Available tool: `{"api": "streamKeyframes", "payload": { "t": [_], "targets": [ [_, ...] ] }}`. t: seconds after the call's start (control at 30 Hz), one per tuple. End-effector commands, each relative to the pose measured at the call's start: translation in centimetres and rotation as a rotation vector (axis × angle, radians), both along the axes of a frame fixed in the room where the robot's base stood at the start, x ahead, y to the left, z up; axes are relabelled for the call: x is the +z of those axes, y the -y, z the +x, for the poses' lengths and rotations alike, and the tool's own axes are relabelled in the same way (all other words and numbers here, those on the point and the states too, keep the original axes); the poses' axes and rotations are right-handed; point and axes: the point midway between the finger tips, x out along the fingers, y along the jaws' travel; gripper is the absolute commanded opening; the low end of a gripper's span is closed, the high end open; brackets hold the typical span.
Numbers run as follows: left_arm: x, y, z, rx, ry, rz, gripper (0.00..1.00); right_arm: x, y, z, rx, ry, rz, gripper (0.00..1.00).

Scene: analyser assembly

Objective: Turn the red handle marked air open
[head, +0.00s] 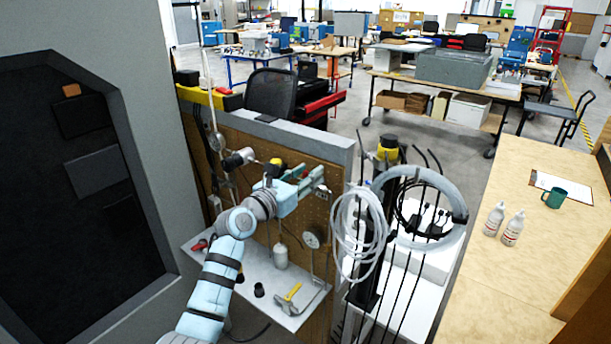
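A small red part (200,245) shows at the left end of the grey shelf below the pegboard. A small yellow-and-red part (277,162) shows on the pegboard just behind my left wrist. No "air open" marking is readable, so I cannot tell which is the named handle. My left gripper (313,176) is in front of the pegboard's upper part, to the right of the yellow-and-red part. Its fingers look apart with nothing between them. It is well above and right of the red part on the shelf. My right gripper is not in view.
The pegboard (322,219) carries a gauge (312,239) and pipes. The grey shelf (222,262) holds a yellow-handled part (291,292). Coiled hoses (360,235) and black rods stand close on the right. A wooden table (520,260) is farther right; a grey wall panel is left.

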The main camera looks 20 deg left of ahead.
Motion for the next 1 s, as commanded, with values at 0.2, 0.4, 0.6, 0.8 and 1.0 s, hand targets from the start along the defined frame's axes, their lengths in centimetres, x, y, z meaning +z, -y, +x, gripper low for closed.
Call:
{"api": "streamKeyframes", "payload": {
  "t": [0.2,0.4,0.6,0.8,1.0],
  "targets": [
    [0.05,-0.02,-0.03,0.000,0.001,0.000,0.22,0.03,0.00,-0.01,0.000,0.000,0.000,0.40],
    [0.05,-0.05,-0.04,0.001,0.001,-0.001,0.00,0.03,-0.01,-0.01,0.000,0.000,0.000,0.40],
    [0.06,-0.09,-0.04,0.001,-0.002,-0.007,0.00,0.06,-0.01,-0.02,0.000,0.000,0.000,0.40],
    [0.09,-0.33,0.04,0.001,-0.019,-0.050,0.00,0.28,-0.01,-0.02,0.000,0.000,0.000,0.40],
    [0.07,-0.90,0.26,0.002,-0.060,-0.151,0.00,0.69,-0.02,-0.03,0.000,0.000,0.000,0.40]
  ]
}}
